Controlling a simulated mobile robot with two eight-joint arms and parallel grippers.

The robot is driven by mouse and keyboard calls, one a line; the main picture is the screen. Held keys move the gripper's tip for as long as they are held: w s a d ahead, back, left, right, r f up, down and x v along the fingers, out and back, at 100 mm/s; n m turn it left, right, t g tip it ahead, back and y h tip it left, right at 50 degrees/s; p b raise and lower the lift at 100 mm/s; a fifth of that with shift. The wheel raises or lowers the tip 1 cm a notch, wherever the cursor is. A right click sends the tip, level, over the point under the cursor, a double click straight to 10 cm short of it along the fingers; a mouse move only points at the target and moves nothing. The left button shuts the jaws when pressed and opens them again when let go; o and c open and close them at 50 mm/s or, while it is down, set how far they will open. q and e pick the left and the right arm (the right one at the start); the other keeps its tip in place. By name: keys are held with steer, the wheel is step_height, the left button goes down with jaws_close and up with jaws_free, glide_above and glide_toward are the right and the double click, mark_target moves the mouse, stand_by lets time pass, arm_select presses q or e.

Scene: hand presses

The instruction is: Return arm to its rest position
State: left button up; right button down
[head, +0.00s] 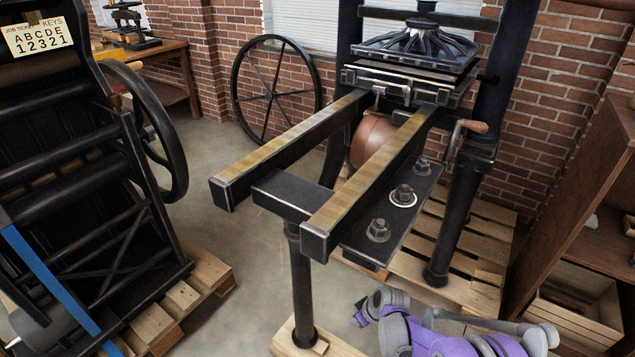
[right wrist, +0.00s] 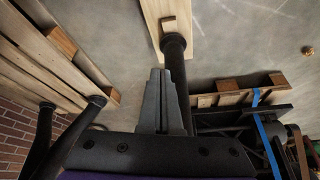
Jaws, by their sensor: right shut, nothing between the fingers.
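My right arm (head: 455,338), purple and grey, is folded low at the bottom of the head view, to the right of the front leg of the hand press. In the right wrist view my right gripper (right wrist: 159,74) is shut, its two grey fingers together with nothing between them. It points toward the press's dark front leg (right wrist: 175,60), which stands on a wooden block; the exact gap cannot be told. In the head view the hand press (head: 405,125) has two brass-topped rails (head: 370,185). My left gripper is out of view.
Pallets (head: 482,262) lie under the press. A wooden shelf (head: 570,215) with a crate (head: 575,310) stands at the right. Another black press (head: 75,165) with a flywheel stands at the left. A spoked wheel (head: 276,88) leans by the brick wall. Floor (head: 235,165) shows between the presses.

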steer(key=s+d+r+m+h, duration=0.1)
steer(key=s+d+r+m, duration=0.2)
steer(key=s+r, duration=1.05)
steer(key=s+d+r+m+h, duration=0.1)
steer(key=s+d+r+m, duration=0.15)
steer(key=s, duration=0.65)
steer(key=s+d+r+m+h, duration=0.1)
steer(key=s+r+m, duration=0.15)
steer(key=s, duration=0.55)
arm_select(q)
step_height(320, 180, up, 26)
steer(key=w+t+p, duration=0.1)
steer(key=p, duration=2.1)
steer(key=shift+p, duration=0.4)
arm_select(e)
step_height(320, 180, up, 26)
steer(key=t, duration=0.1)
steer(key=shift+w+t, duration=0.35)
steer(key=shift+t, duration=0.05)
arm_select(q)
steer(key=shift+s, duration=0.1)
arm_select(e)
steer(key=shift+s, duration=0.15)
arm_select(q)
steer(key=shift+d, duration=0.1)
